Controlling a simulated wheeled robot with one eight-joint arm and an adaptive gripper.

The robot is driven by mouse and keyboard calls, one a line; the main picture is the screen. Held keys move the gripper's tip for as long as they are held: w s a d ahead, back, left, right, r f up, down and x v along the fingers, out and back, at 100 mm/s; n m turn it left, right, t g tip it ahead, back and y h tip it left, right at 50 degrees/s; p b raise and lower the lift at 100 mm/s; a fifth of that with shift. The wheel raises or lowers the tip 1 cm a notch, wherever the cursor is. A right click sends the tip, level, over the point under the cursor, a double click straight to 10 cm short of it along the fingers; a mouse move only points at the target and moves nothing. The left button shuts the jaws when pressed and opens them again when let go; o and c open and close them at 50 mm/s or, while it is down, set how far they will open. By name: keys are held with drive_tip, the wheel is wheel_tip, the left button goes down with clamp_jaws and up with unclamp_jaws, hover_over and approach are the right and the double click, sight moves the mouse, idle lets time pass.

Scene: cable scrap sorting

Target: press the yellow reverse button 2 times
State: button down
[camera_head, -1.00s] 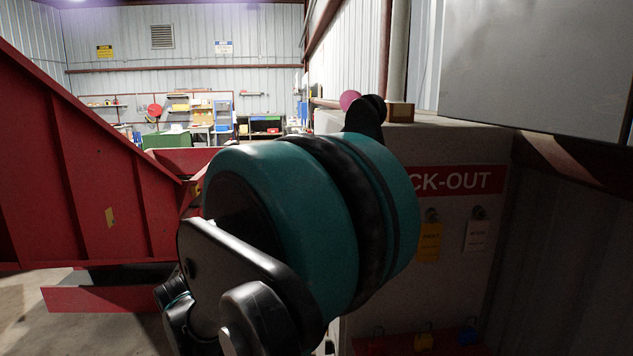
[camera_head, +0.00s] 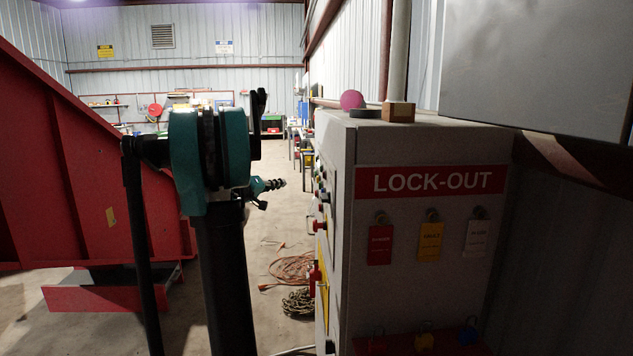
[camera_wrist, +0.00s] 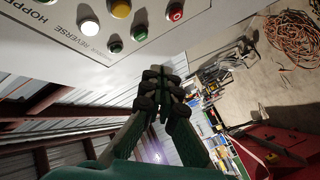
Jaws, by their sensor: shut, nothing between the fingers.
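The control panel is the left face of the grey cabinet (camera_head: 435,275), seen at a steep angle in the head view. In the wrist view the panel (camera_wrist: 45,65) fills the upper left, with a yellow button (camera_wrist: 121,8) near the top edge. A lit white button (camera_wrist: 89,27), two green ones (camera_wrist: 115,46) and a red one (camera_wrist: 176,12) are near it. Printed text includes "REVERSE"; which button it labels is unclear. My gripper (camera_wrist: 162,80) is shut and empty, its tips below the buttons in the picture. In the head view my gripper (camera_head: 275,184) points right, apart from the panel.
A red machine (camera_head: 90,190) stands at the left. An orange cable coil (camera_head: 292,268) and a chain-like pile (camera_head: 299,302) lie on the floor by the cabinet. A pink ball-shaped thing (camera_head: 351,99) and a small brown box (camera_head: 398,112) sit on the cabinet top.

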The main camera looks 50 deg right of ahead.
sight(318, 179)
drive_tip(key=shift+w+d+r, duration=0.15)
drive_tip(key=shift+d+r, duration=0.3)
drive_tip(key=shift+d, duration=0.05)
drive_tip(key=shift+d, duration=0.1)
drive_tip(key=s+d, duration=0.5)
drive_tip(key=d, duration=0.1)
drive_tip(key=shift+s+d, duration=0.25)
drive_tip(key=shift+s, duration=0.1)
drive_tip(key=shift+s+d, duration=0.1)
idle(1.3)
drive_tip(key=shift+s+d, duration=0.2)
drive_tip(key=shift+s+d, duration=0.3)
drive_tip(key=shift+d, duration=0.1)
idle(0.9)
drive_tip(key=shift+w+a, duration=0.6)
drive_tip(key=shift+a, duration=0.1)
